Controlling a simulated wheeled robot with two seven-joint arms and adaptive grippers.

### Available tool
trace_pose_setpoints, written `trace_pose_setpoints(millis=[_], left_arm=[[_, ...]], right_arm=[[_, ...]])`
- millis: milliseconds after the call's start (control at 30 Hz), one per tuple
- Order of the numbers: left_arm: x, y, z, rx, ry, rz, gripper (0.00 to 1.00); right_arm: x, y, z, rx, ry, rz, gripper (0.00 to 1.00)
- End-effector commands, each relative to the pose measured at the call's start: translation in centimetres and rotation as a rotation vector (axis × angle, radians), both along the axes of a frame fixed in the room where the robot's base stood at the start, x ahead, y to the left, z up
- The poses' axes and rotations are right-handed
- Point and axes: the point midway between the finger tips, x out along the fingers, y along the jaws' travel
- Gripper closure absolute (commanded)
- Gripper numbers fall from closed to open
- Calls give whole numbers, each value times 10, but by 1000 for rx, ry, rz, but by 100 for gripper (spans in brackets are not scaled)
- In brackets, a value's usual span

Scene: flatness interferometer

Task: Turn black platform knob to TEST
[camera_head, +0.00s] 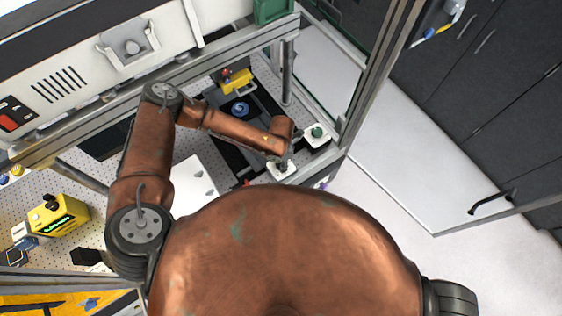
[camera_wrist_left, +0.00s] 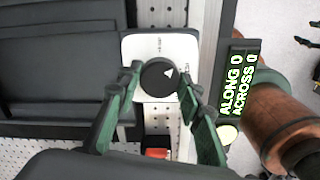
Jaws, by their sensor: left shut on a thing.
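The black platform knob (camera_wrist_left: 155,72) is round with a white pointer mark, which sits on its right side and appears to point to the upper right. It is set in a white plate (camera_wrist_left: 131,48) with small labels at its top and right that I cannot read. My left gripper (camera_wrist_left: 159,86) is shut on the knob, with one green finger on each side. In the head view, my left gripper (camera_head: 281,158) is over the white plate (camera_head: 283,173), and the knob is mostly hidden there. My right gripper is in neither view.
A display (camera_wrist_left: 238,82) reading ALONG 0 and ACROSS 0 stands right of the plate. Frame posts (camera_head: 372,75) border the bench. A yellow device (camera_head: 60,216) sits at the left.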

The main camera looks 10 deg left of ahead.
Motion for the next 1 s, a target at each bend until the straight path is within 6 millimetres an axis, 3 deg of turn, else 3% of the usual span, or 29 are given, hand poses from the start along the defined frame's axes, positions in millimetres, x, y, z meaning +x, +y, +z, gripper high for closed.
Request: trace_pose_setpoints(millis=[500,1000], left_arm=[[3,0,3,6,-7,-476,90],[2,0,2,4,-3,-721,90]], right_arm=[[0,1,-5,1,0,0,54],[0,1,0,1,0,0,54]])
